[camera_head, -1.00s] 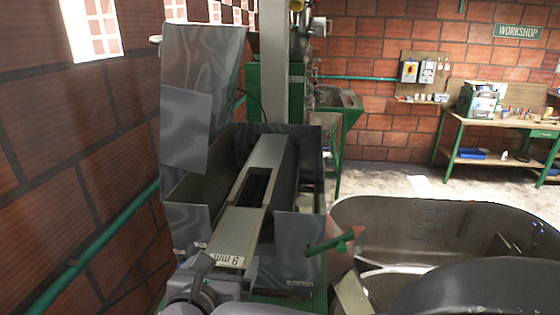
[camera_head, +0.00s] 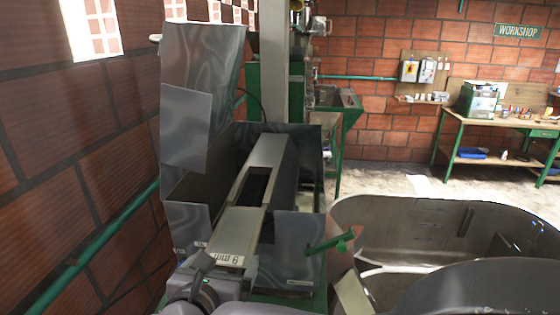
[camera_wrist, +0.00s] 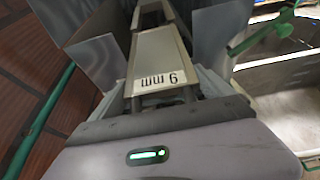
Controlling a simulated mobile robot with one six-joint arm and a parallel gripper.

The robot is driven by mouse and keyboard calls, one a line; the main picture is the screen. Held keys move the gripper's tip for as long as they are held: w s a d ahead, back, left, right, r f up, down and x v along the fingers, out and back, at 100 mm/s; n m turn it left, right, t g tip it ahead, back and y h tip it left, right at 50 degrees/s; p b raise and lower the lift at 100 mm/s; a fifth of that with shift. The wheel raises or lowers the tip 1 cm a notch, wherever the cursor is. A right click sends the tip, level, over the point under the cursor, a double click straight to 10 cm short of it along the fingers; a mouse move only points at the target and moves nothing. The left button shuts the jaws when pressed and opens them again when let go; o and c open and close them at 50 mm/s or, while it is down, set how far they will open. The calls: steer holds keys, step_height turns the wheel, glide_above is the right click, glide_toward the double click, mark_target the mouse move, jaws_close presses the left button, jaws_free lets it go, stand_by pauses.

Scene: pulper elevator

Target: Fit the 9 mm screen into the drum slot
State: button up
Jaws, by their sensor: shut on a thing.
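The 9 mm screen (camera_head: 238,226) is a long grey piece with a dark rectangular window and a "9 mm" label at its near end. It lies lengthwise inside the open metal housing (camera_head: 298,236). My gripper (camera_head: 205,268) is shut on its near end at the front of the housing. In the wrist view the screen (camera_wrist: 155,55) runs straight away from my gripper (camera_wrist: 163,108), with the label just beyond the jaws. The drum slot cannot be made out, and the far end's seating is unclear.
A raised metal cover (camera_head: 200,100) stands at the housing's left. A green handle (camera_head: 332,243) juts out at the right, beside a large metal tub (camera_head: 420,225). A brick wall (camera_head: 70,150) with a green pipe is close on the left. A workbench (camera_head: 490,125) stands far right.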

mark_target(243, 213)
steer(key=shift+w+d+b, duration=0.2)
steer(key=shift+w, duration=2.45)
steer(key=shift+w+d+b, duration=0.15)
steer(key=shift+w+d, duration=0.05)
steer(key=shift+w, duration=2.45)
steer(key=shift+w+d+b, duration=0.2)
steer(key=shift+w, duration=2.45)
steer(key=o, duration=1.7)
steer(key=shift+o, duration=0.5)
steer(key=p+v, duration=0.1)
steer(key=v, duration=1.6)
steer(key=shift+s+r+p, duration=0.1)
steer(key=shift+s+p, duration=0.15)
steer(key=shift+p, duration=0.1)
